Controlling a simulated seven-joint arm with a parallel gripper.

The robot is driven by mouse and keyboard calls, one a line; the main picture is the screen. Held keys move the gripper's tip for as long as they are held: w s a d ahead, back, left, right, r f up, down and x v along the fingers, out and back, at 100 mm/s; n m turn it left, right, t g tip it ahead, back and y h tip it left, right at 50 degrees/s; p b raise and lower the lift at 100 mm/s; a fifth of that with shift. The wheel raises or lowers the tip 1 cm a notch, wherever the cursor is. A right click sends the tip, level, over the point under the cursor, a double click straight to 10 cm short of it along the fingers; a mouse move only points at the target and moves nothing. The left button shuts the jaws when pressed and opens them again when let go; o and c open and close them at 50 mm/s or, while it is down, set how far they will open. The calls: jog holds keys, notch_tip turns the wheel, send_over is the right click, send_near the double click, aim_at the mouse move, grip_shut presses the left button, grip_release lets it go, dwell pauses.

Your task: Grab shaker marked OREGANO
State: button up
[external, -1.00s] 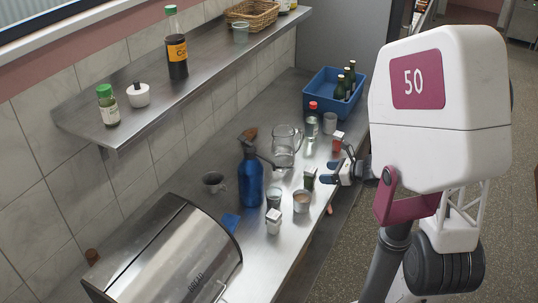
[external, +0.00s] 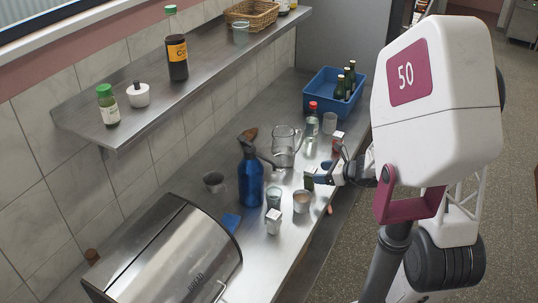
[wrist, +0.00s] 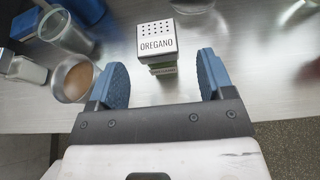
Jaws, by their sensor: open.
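The shaker marked OREGANO (wrist: 157,45) stands upright on the steel counter, with a white perforated lid and a green body. In the wrist view it sits just beyond and between my two blue fingertips. My gripper (wrist: 160,75) is open, with clear gaps on both sides of the shaker. In the external view my gripper (external: 325,178) is low over the counter beside the green shaker (external: 309,177), which it partly hides. I cannot tell in that view whether a finger touches it.
A metal cup (external: 302,203) and a glass (external: 274,197) stand close by. Another white-topped shaker (external: 273,222) is nearer the front. A blue spray bottle (external: 250,180), glass jug (external: 285,147) and blue crate (external: 325,103) stand along the counter. A red-bodied shaker (external: 337,143) is behind my gripper.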

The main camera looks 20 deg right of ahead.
aim_at(310, 173)
dwell(0.3)
jog(key=shift+x, duration=2.6)
jog(key=shift+s+f, duration=0.1)
jog(key=shift+c, duration=0.4)
jog(key=c, duration=1)
